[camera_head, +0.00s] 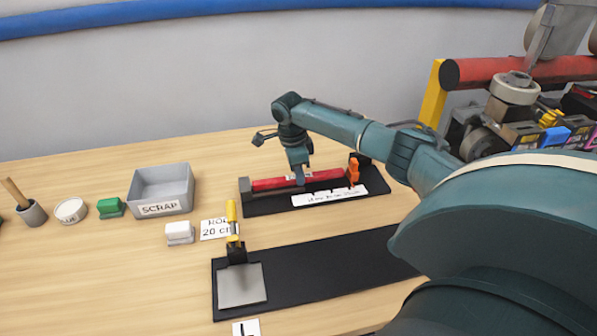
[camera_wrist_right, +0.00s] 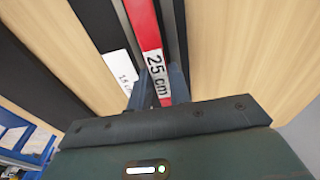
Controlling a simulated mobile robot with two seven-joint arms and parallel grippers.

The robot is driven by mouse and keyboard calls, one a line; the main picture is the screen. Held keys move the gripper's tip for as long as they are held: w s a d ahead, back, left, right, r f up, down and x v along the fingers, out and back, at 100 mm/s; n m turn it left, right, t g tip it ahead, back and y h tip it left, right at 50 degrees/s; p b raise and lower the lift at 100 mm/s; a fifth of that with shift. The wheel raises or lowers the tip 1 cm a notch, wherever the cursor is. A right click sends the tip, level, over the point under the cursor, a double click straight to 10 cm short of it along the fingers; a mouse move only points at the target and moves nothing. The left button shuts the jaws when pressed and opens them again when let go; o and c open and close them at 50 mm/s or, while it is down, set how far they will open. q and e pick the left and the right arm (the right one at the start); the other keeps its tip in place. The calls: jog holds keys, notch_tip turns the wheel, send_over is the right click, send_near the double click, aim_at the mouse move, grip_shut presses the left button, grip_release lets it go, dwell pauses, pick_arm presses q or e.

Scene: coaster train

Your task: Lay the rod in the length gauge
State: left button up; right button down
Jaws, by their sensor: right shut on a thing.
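The red rod (camera_head: 325,177) lies lengthwise in or just over the black length gauge (camera_head: 262,207) at the back middle of the table. I cannot tell whether it touches the gauge's bed. My right gripper (camera_head: 299,179) comes down from above and is shut on the rod near its middle. In the right wrist view the rod (camera_wrist_right: 145,25) shows a white "25 cm" label between the fingers (camera_wrist_right: 165,88). A grey block stands at the gauge's left end and an orange piece (camera_head: 353,170) near its right. My left gripper is out of view.
A grey SCRAP bin (camera_head: 161,207), a green block (camera_head: 110,208) and a white block (camera_head: 179,233) stand to the left. In front is a black board (camera_head: 330,265) with a yellow-handled clamp (camera_head: 232,220). Machinery with a red roller (camera_head: 500,70) stands at right.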

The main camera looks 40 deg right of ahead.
aim_at(293, 177)
jog(key=shift+f, duration=0.5)
jog(key=shift+s, duration=0.1)
jog(key=c, duration=1.6)
grip_release()
jog(key=shift+a+f, duration=0.1)
jog(key=shift+c, duration=0.2)
jog(key=o, duration=0.3)
jog(key=shift+f, duration=0.2)
jog(key=shift+o, duration=0.2)
jog(key=shift+s+a, duration=0.1)
notch_tip(293, 177, up, 14)
jog(key=w+a+b, duration=0.1)
jog(key=shift+f, duration=0.2)
